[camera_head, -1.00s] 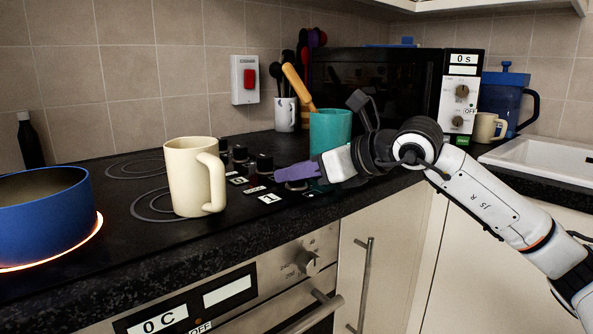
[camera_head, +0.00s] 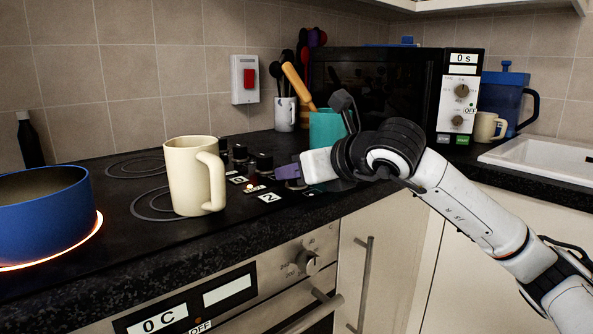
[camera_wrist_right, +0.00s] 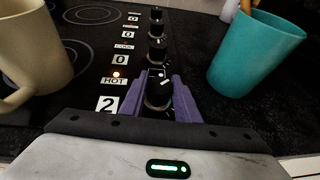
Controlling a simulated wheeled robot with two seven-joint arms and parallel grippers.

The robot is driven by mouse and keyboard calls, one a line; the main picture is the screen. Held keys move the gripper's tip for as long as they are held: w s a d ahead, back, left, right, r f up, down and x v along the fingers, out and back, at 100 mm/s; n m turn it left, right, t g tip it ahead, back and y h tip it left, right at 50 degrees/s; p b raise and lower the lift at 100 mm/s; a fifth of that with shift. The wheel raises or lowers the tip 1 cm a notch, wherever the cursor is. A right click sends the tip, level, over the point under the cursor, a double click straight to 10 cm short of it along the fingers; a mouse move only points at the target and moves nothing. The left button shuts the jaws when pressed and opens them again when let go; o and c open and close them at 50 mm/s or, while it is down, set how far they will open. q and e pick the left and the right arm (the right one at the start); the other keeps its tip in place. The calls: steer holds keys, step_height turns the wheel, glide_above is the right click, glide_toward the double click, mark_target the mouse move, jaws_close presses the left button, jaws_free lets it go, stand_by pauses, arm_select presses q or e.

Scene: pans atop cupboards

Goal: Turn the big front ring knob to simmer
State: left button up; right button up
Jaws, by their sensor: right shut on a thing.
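The nearest black hob knob (camera_wrist_right: 158,96), with a white pointer line, is between the purple fingers of my right gripper (camera_wrist_right: 157,86). The fingers are shut on it from both sides. In the head view my right gripper (camera_head: 285,172) reaches in from the right and mostly hides this knob. The label beside it (camera_wrist_right: 107,104) reads 2, and it also shows in the head view (camera_head: 269,198). A HOT label (camera_wrist_right: 114,81) with a lit orange lamp is just beyond. A blue pot (camera_head: 45,212) stands on a glowing ring. My left gripper is not in view.
A cream mug (camera_head: 188,178) stands on the hob left of the knobs. A teal cup (camera_head: 325,127) is close behind my right gripper, right of the knobs in the wrist view. Other knobs (camera_wrist_right: 157,48) line up beyond, with labels reading 0. The microwave (camera_head: 375,88) stands behind.

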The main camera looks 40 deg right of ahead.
steer(key=o, duration=1)
steer(key=shift+o, duration=0.2)
steer(key=v, duration=0.9)
steer(key=shift+s+r+b, duration=0.1)
steer(key=shift+s+b, duration=0.2)
steer(key=shift+b, duration=0.1)
steer(key=shift+s+r, duration=0.15)
steer(key=shift+s, duration=0.15)
